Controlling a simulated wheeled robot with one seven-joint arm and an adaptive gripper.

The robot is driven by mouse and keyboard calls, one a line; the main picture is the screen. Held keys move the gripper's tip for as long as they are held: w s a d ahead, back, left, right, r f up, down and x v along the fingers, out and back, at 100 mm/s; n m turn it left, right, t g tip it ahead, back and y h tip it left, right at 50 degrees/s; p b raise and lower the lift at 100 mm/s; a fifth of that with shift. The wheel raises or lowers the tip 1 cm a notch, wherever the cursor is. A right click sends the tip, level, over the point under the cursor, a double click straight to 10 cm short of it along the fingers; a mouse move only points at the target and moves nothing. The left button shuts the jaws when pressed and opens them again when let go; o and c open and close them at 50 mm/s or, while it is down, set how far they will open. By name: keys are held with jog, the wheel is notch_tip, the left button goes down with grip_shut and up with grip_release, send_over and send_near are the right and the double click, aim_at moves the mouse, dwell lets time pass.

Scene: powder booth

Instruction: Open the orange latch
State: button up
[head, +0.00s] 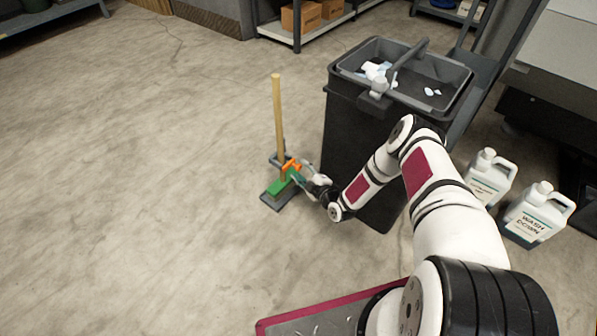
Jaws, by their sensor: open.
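The orange latch (291,166) is small in the head view. It sits low on a mop-like tool, where the wooden handle (277,112) meets a green block (277,187) on a dark flat base (270,202). The handle stands nearly upright. My gripper (300,176) is right beside the latch and the green block, reaching in from the right. Its jaws are open. Whether a finger touches the latch is too small to tell, and the gripper hides part of the tool's right side.
A black bin (345,130) with a grey rim and white scraps stands just right of my gripper. Two white jugs, one nearer (538,215) and one farther (490,178), stand on the floor at right. A shelf with cardboard boxes (301,17) is behind. The floor at left is clear.

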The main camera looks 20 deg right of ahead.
jog(key=shift+b+x, duration=0.4)
jog(key=shift+x, duration=0.95)
jog(key=shift+c, duration=0.4)
jog(key=c, duration=0.9)
grip_shut()
jog(key=shift+w+r, duration=0.1)
